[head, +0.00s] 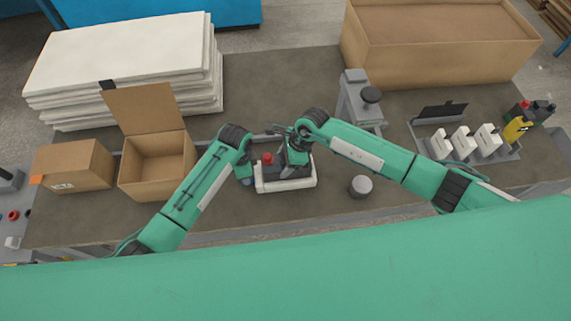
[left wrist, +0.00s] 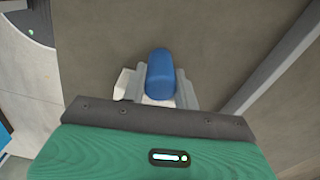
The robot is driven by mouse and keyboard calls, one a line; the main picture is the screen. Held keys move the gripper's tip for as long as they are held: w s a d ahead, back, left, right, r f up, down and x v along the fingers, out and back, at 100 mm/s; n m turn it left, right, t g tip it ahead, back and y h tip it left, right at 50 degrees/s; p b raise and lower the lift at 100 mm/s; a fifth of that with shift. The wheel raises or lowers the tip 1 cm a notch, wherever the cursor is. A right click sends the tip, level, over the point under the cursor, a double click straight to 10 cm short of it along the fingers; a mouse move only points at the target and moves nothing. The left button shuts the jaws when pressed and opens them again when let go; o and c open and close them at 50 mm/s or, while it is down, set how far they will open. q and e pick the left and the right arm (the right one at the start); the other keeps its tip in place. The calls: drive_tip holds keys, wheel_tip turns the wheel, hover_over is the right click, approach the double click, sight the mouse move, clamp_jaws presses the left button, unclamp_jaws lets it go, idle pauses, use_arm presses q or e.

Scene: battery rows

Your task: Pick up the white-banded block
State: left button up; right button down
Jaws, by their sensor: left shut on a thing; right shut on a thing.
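A white-edged, dark-topped holder (head: 287,185) with a red knob-like piece (head: 267,158) stands in the middle of the table. My left gripper (head: 246,178) points down at its left end. In the left wrist view my left gripper (left wrist: 160,88) is shut around a rounded blue thing (left wrist: 160,68), with a white part beside it. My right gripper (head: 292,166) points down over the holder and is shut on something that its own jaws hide. I cannot tell whether either held thing has a white band.
An open cardboard box (head: 156,177) and a closed one (head: 74,166) stand left, before stacked white boards (head: 130,60). Right are a grey cylinder (head: 361,186), a grey device (head: 360,103) and a rack with white blocks (head: 463,141) and a yellow block (head: 516,131). The front middle is bare.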

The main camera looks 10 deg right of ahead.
use_arm(q)
drive_tip(key=shift+s, duration=0.1)
use_arm(e)
wheel_tip(320, 180, up, 10)
drive_tip(key=shift+r, duration=0.15)
idle(0.4)
use_arm(q)
drive_tip(key=o, duration=1.1)
drive_tip(key=shift+c, duration=0.2)
drive_tip(key=shift+r, duration=0.1)
wheel_tip(320, 180, up, 12)
drive_tip(key=shift+f, duration=0.2)
